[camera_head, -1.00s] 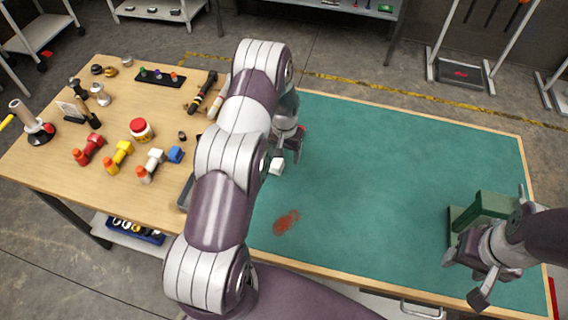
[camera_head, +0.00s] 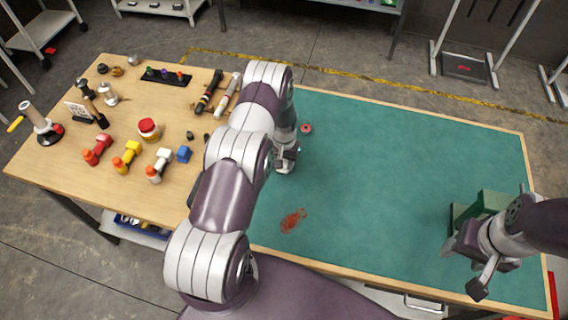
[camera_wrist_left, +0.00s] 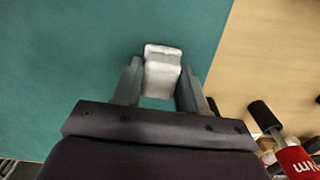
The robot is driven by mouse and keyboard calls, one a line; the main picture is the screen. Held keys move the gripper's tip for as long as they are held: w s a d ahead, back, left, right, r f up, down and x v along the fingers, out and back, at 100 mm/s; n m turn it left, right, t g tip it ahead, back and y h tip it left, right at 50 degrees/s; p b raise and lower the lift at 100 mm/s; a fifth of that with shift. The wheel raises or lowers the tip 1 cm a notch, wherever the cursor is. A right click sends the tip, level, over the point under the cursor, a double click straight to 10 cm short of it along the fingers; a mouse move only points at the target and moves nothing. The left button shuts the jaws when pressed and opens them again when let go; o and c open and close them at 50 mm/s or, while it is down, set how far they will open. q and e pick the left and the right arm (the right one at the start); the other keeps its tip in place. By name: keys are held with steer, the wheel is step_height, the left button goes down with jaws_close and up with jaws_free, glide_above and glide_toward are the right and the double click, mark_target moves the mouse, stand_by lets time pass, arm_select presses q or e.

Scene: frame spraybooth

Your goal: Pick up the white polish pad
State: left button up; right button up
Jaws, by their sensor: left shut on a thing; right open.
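The white polish pad (camera_wrist_left: 162,68) is a small pale block between the two fingers of my left gripper (camera_wrist_left: 160,85) in the left wrist view. The fingers are shut on its sides, and its far end sticks out past them. In the head view my left gripper (camera_head: 286,163) is over the left part of the green mat, and the pad is mostly hidden by the gripper there. I cannot tell how high it is above the mat. My right gripper (camera_head: 463,268) is open and empty at the right front of the mat.
A reddish smear (camera_head: 292,220) and a red ring (camera_head: 306,128) are on the green mat (camera_head: 400,170). A green block (camera_head: 482,205) stands by my right gripper. Bottles, tools and a blue block (camera_head: 184,154) crowd the wooden side. The mat's middle is clear.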

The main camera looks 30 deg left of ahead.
mark_target(285, 160)
arm_select(q)
steer(key=shift+a+r+b, duration=0.15)
steer(key=shift+r+b, duration=0.3)
steer(key=shift+r, duration=0.15)
steer(key=r+b, duration=0.2)
steer(key=shift+w+d+r, duration=0.15)
steer(key=shift+d+r, duration=0.05)
steer(key=shift+r, duration=0.15)
steer(key=w+d+r+b, duration=0.4)
steer(key=w+d+r, duration=0.2)
steer(key=d, duration=0.3)
steer(key=shift+d+r, duration=0.3)
steer(key=shift+r, duration=0.3)
